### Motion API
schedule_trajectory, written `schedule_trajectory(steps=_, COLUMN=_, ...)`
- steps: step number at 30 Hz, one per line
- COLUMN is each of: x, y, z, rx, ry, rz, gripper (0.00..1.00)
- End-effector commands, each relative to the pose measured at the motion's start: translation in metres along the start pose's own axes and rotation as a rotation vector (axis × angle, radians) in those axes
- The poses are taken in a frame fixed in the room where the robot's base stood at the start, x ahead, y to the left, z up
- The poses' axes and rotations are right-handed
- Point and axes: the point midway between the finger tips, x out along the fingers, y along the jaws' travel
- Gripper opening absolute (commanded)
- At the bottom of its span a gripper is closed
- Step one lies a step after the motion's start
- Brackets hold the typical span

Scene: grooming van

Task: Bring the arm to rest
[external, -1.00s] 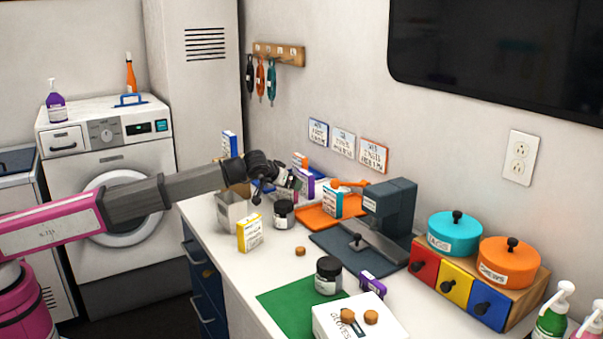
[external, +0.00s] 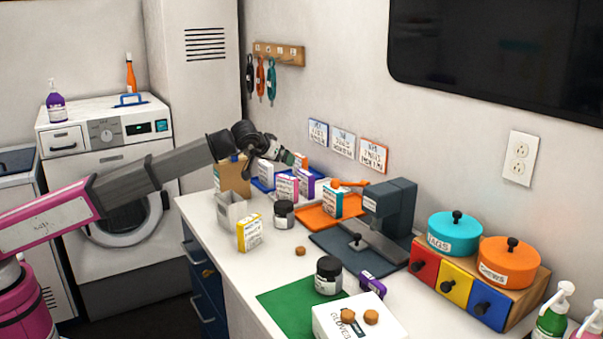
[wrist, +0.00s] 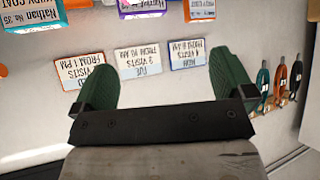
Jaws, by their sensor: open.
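My gripper (external: 272,158) is raised above the far end of the counter, in front of the wall. In the wrist view my gripper (wrist: 165,85) has its two green fingers spread wide with nothing between them. The arm reaches in from the left in the external view, its pink and grey links sloping up to the wrist. The gripper looks apart from the boxes below it, though the external view partly hides its fingertips.
Below the gripper stand several small boxes, among them a pink and white box (external: 287,188), with a grey bin (external: 231,211) and yellow box (external: 249,233) nearer. Wall cards (external: 343,142) and hanging leashes (external: 260,78) are behind. Air above the counter is free.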

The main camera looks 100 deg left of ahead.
Motion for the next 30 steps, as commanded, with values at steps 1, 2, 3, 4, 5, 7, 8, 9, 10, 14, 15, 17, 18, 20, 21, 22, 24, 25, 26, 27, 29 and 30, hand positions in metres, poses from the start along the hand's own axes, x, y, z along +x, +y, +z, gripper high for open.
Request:
schedule_trajectory(steps=1, x=-0.001, y=0.0, z=-0.001, rx=0.0, ry=0.0, rz=0.0, gripper=1.0)
schedule_trajectory(steps=2, x=-0.001, y=0.0, z=-0.001, rx=0.0, ry=0.0, rz=0.0, gripper=1.0)
schedule_trajectory(steps=3, x=-0.001, y=0.0, z=-0.001, rx=0.0, ry=0.0, rz=0.0, gripper=1.0)
schedule_trajectory(steps=4, x=-0.001, y=0.0, z=-0.001, rx=0.0, ry=0.0, rz=0.0, gripper=1.0)
schedule_trajectory(steps=5, x=-0.001, y=0.0, z=-0.001, rx=0.0, ry=0.0, rz=0.0, gripper=1.0)
schedule_trajectory(steps=7, x=-0.001, y=0.0, z=-0.001, rx=0.0, ry=0.0, rz=0.0, gripper=1.0)
schedule_trajectory(steps=8, x=-0.001, y=0.0, z=-0.001, rx=0.0, ry=0.0, rz=0.0, gripper=1.0)
schedule_trajectory(steps=9, x=-0.001, y=0.0, z=-0.001, rx=0.0, ry=0.0, rz=0.0, gripper=1.0)
schedule_trajectory(steps=10, x=-0.001, y=0.0, z=-0.001, rx=0.0, ry=0.0, rz=0.0, gripper=1.0)
schedule_trajectory(steps=14, x=-0.002, y=0.001, z=0.0, rx=0.003, ry=0.0, rz=0.001, gripper=1.0)
schedule_trajectory(steps=15, x=-0.003, y=0.003, z=0.002, rx=0.01, ry=-0.002, rz=0.005, gripper=1.0)
schedule_trajectory(steps=17, x=-0.008, y=0.011, z=0.01, rx=0.032, ry=-0.006, rz=0.016, gripper=1.0)
schedule_trajectory(steps=18, x=-0.013, y=0.02, z=0.018, rx=0.056, ry=-0.011, rz=0.027, gripper=1.0)
schedule_trajectory(steps=20, x=-0.023, y=0.036, z=0.034, rx=0.105, ry=-0.02, rz=0.05, gripper=1.0)
schedule_trajectory(steps=21, x=-0.032, y=0.05, z=0.047, rx=0.146, ry=-0.027, rz=0.07, gripper=1.0)
schedule_trajectory(steps=22, x=-0.04, y=0.06, z=0.058, rx=0.181, ry=-0.033, rz=0.087, gripper=1.0)
schedule_trajectory(steps=24, x=-0.059, y=0.086, z=0.085, rx=0.268, ry=-0.045, rz=0.127, gripper=1.0)
schedule_trajectory(steps=25, x=-0.066, y=0.096, z=0.097, rx=0.305, ry=-0.05, rz=0.144, gripper=1.0)
schedule_trajectory(steps=26, x=-0.074, y=0.106, z=0.109, rx=0.342, ry=-0.055, rz=0.162, gripper=1.0)
schedule_trajectory(steps=27, x=-0.085, y=0.118, z=0.124, rx=0.39, ry=-0.06, rz=0.185, gripper=1.0)
schedule_trajectory(steps=29, x=-0.101, y=0.135, z=0.146, rx=0.46, ry=-0.066, rz=0.217, gripper=1.0)
schedule_trajectory(steps=30, x=-0.112, y=0.146, z=0.161, rx=0.506, ry=-0.07, rz=0.239, gripper=1.0)
